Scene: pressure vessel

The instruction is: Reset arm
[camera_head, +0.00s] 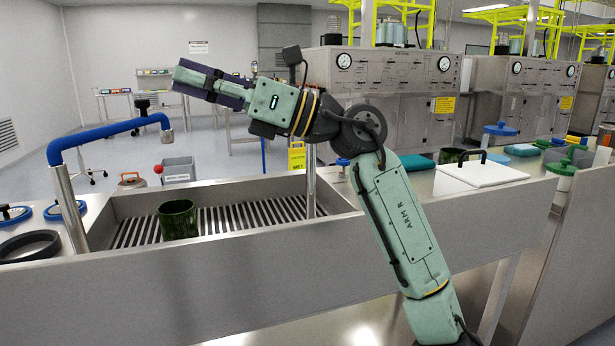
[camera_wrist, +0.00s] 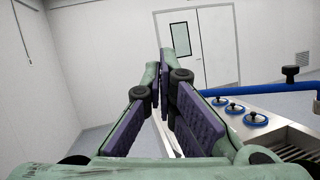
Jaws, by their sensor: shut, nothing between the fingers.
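My gripper (camera_head: 184,80) is at the end of my raised green arm (camera_head: 405,220), held well above the steel sink (camera_head: 240,215) and pointing left. In the wrist view my gripper (camera_wrist: 163,65) has its fingertips together, with purple pads along the fingers and nothing held between them. The fingers point toward a wall with white double doors (camera_wrist: 200,47). My gripper touches nothing.
A dark green mug (camera_head: 178,219) stands on the sink's slatted floor. A blue-sleeved faucet (camera_head: 110,130) rises at the sink's left. Pressure vessel cabinets (camera_head: 390,100) stand behind.

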